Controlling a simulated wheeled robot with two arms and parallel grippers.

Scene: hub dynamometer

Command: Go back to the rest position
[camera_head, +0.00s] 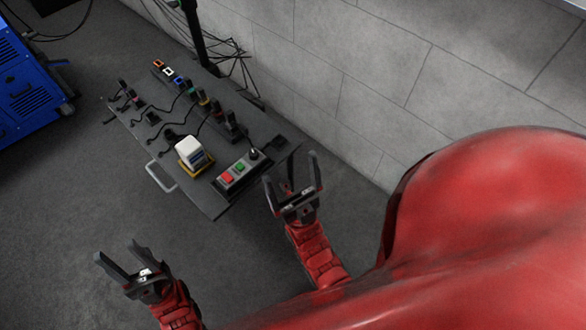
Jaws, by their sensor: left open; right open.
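My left gripper (122,260) is open and empty at the lower left, above the grey floor. My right gripper (291,178) is open and empty near the middle, just off the right end of the dark equipment board. Both of my red forearms come up from the bottom of the view. Neither gripper touches anything that I can see.
The dark board (204,200) carries several plugs and cables, a white block (189,152) on a yellow base, and a control box (239,176) with red and green buttons. A metal handle (161,177) sticks out at its front. A blue cabinet (25,85) stands left; a grey block wall (370,60) rises behind.

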